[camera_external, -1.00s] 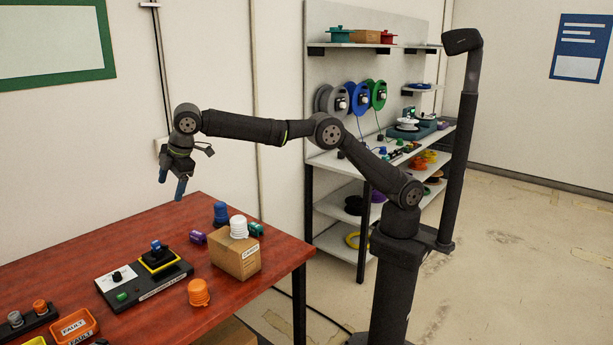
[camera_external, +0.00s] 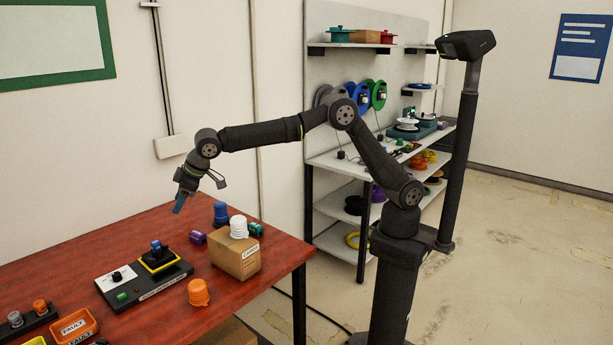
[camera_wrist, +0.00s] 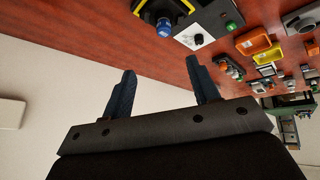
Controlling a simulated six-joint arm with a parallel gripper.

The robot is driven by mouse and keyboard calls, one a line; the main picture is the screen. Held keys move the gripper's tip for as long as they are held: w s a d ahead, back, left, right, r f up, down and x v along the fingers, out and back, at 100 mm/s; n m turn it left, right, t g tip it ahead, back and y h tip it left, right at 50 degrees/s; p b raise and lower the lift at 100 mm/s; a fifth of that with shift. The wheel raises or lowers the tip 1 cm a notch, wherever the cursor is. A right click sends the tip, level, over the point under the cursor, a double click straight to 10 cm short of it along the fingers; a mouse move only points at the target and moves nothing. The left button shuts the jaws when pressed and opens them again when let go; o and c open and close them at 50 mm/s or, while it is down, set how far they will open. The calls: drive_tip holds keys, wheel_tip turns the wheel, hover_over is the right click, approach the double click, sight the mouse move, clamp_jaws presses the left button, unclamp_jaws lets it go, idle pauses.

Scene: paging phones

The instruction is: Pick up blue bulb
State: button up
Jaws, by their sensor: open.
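A blue bulb (camera_external: 220,213) stands upright on the red table, behind the cardboard box. Another small blue piece (camera_external: 156,246) sits on the yellow-and-black holder of the control panel; it also shows in the wrist view (camera_wrist: 164,27). My gripper (camera_external: 180,205) hangs above the table, to the left of the blue bulb, with nothing in it. In the wrist view its two blue fingertips (camera_wrist: 160,84) are apart and empty. The standing blue bulb cannot be made out in the wrist view.
A white bulb (camera_external: 238,227) stands on the cardboard box (camera_external: 235,262). Purple (camera_external: 197,237) and green (camera_external: 256,230) pieces lie close to the blue bulb. An orange bulb (camera_external: 198,292), the control panel (camera_external: 143,283) and an orange bin (camera_external: 75,325) are nearer the front.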

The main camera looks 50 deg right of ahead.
hover_over(156, 242)
drive_tip(key=s+d, duration=0.2)
drive_tip(key=d, duration=0.1)
drive_tip(key=f, duration=1)
drive_tip(key=shift+s+d, duration=0.1)
drive_tip(key=shift+s, duration=0.1)
drive_tip(key=shift+a+x, duration=0.25)
drive_tip(key=shift+x, duration=0.8)
drive_tip(key=shift+a+x, duration=0.2)
drive_tip(key=shift+x, duration=0.8)
drive_tip(key=shift+w+a+f, duration=0.15)
drive_tip(key=shift+a+f, duration=0.1)
drive_tip(key=shift+f, duration=0.3)
drive_tip(key=c, duration=1)
